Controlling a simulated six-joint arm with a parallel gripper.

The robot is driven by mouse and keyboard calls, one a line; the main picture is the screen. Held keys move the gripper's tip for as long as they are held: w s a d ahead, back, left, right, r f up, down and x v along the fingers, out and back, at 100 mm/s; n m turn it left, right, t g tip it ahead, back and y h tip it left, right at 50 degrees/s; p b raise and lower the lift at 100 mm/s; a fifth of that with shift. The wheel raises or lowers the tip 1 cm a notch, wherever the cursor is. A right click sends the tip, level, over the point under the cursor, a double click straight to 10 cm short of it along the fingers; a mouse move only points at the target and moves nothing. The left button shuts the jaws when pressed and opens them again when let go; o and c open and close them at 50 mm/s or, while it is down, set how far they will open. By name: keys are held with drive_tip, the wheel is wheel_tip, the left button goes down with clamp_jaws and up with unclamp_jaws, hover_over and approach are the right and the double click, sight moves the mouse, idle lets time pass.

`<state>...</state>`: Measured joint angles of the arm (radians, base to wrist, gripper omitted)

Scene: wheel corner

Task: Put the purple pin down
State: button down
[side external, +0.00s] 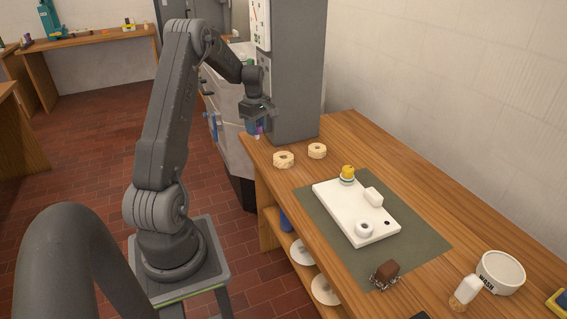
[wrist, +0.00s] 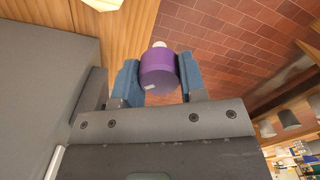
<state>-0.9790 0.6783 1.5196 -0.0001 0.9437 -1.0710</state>
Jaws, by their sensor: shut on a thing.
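My gripper (side external: 256,122) is shut on the purple pin (wrist: 158,72). In the wrist view the pin sits between the two blue fingers of my gripper (wrist: 158,78), with a small white tip at its far end. In the side view the pin (side external: 258,136) shows only as a small bit of purple below the fingers. My gripper is in the air at the far left corner of the wooden bench (side external: 350,125), close to the grey column. Nothing is seen touching the pin from below.
A grey column (side external: 296,80) stands right beside my gripper. Two pale rings (side external: 284,159) lie on the bench nearby. A white board (side external: 335,207) with a yellow piece and white pieces lies on a green mat (side external: 425,245). A brown block, a brush and a white bowl (side external: 500,272) are nearer.

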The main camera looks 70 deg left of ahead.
drive_tip(key=shift+n, duration=0.3)
drive_tip(key=w+f, duration=0.2)
drive_tip(key=w, duration=0.1)
drive_tip(key=w+d+f, duration=0.1)
drive_tip(key=w+f, duration=0.1)
drive_tip(key=w, duration=0.1)
drive_tip(key=w+f, duration=0.3)
drive_tip(key=shift+d, duration=0.25)
drive_tip(key=shift+f, duration=2)
drive_tip(key=shift+f, duration=0.1)
drive_tip(key=c, duration=0.7)
unclamp_jaws()
